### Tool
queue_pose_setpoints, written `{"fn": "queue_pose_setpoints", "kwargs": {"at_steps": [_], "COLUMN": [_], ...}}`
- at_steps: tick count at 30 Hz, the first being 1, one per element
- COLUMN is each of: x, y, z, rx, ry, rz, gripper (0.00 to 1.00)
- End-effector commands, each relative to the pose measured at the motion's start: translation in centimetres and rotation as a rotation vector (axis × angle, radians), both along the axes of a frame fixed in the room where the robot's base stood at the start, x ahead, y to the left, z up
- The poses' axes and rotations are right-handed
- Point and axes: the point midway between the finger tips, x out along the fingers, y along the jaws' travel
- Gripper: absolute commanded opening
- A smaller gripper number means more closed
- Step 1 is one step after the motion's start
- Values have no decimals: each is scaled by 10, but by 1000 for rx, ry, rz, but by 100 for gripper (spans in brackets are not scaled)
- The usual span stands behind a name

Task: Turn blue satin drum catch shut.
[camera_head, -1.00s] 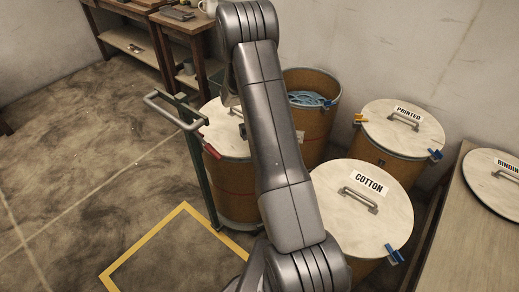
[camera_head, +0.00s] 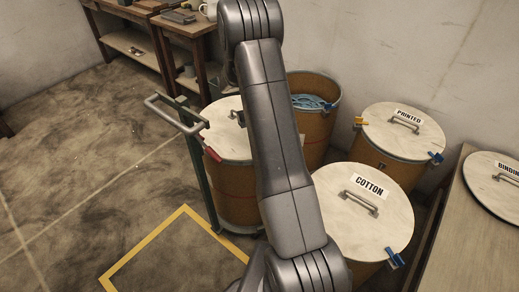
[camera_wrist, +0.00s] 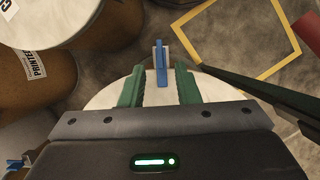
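A round pale drum lid (camera_wrist: 105,97) lies under my gripper (camera_wrist: 160,67) in the wrist view. A blue catch (camera_wrist: 160,62) stands at the lid's far edge, on a pale mount. My gripper's two green fingers are open, one on each side of the catch, with gaps showing. I cannot tell how deep the fingers reach around it. In the head view my arm hides the gripper and the blue catch. The drum (camera_head: 232,190) partly behind my arm seems to be the same one; its label is hidden.
A green-framed trolley (camera_head: 196,160) with a grey handle stands close beside the drum; its post passes right of my fingers. A COTTON drum (camera_head: 395,215), a PRINTED drum (camera_head: 427,130) and an open drum with blue material (camera_head: 308,100) crowd the right. Floor at left is clear.

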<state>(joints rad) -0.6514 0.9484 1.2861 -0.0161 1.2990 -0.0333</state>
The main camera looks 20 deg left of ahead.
Motion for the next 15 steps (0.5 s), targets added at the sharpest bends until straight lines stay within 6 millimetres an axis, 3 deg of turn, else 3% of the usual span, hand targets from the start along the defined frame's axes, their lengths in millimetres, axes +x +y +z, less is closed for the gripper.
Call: {"fn": "queue_pose_setpoints", "kwargs": {"at_steps": [6, 15], "x": [15, 24], "y": [13, 20], "z": [46, 75], "rx": [2, 0], "ry": [-2, 0], "rz": [1, 1], "gripper": [29, 29]}}
